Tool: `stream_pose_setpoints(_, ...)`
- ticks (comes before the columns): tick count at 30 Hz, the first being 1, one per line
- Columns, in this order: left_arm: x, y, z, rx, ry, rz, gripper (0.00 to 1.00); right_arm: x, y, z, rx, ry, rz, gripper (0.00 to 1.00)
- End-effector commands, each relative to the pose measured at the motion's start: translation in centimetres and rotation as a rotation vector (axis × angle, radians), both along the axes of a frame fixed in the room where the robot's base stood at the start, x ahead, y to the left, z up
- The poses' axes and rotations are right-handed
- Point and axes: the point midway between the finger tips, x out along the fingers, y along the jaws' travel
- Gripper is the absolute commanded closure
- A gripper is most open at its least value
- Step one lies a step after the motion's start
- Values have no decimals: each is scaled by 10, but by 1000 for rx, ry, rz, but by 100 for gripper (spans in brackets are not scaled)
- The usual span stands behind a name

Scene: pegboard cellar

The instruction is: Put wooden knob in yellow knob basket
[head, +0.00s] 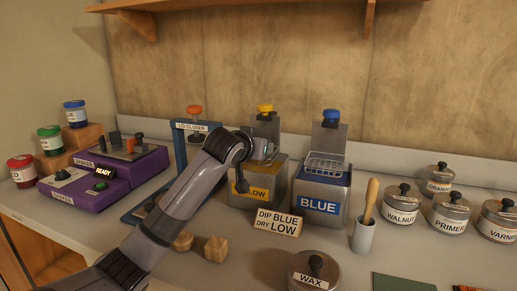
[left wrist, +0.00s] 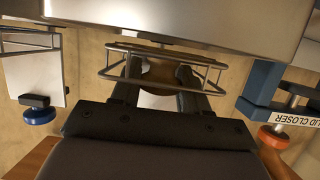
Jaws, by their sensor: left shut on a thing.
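My left gripper (head: 264,152) is over the yellow tank (head: 246,192), whose label is partly covered by my arm. In the left wrist view the left gripper (left wrist: 158,80) is shut on a brown rounded thing, the wooden knob (left wrist: 156,72), mostly hidden between the fingers. A wire basket (left wrist: 112,74) surrounds the fingertips there; I cannot tell whether the knob touches its bottom. The yellow knob (head: 265,107) tops the plate behind this tank. My right gripper is not in view.
The blue tank (head: 318,196) with its own wire basket (head: 326,168) stands just right. A dip sign (head: 277,222), a cup with a wooden-handled tool (head: 362,235) and a wax tin (head: 314,274) stand in front. Wooden pieces (head: 216,249) lie near my arm. The lid closer (head: 181,150) is left.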

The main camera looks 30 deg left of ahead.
Motion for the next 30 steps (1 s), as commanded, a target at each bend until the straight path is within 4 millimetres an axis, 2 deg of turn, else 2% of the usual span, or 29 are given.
stream_pose_setpoints(10, 0, 0, -3, -1, -1, 0, 84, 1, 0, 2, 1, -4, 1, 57)
stream_pose_setpoints(11, 0, 0, -3, 0, -2, 0, 49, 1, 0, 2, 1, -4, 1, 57)
stream_pose_setpoints(12, 0, 0, -3, 0, -2, 0, 45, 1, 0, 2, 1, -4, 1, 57)
stream_pose_setpoints(23, -1, 0, 0, 0, -3, -1, 45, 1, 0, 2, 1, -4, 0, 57)
stream_pose_setpoints(30, -25, -6, 9, 1, -5, -1, 45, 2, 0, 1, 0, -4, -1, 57)
